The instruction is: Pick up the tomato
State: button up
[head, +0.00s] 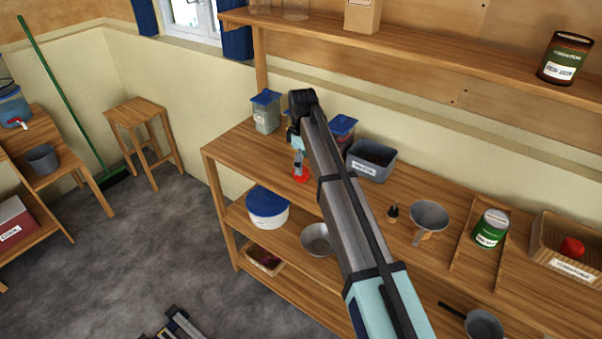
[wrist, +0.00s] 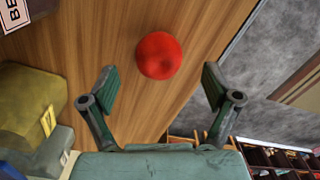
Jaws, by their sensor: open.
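A round red tomato (wrist: 159,55) lies on the wooden worktop. In the wrist view it is centred a little beyond the fingertips of my gripper (wrist: 160,82). The two fingers are spread wide, and nothing is between them that I can see as held. In the head view the tomato (head: 301,178) is a small red patch just below my gripper (head: 299,163), near the worktop's front edge. My arm hides part of the bench there. A second red, round thing (head: 572,247) lies in a labelled wooden crate (head: 548,235) at the far right.
Behind the gripper stand blue-lidded jars (head: 265,112) and a grey labelled bin (head: 371,160). A funnel (head: 429,215) and a green tin (head: 491,228) stand further right. In the wrist view, olive-green blocky objects (wrist: 30,105) lie left of the fingers. An upper shelf (head: 400,48) runs above.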

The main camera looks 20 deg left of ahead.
jog(key=shift+a+f+p, duration=0.2)
jog(key=shift+f+p, duration=0.9)
jog(key=shift+f, duration=1.45)
jog(key=c, duration=0.8)
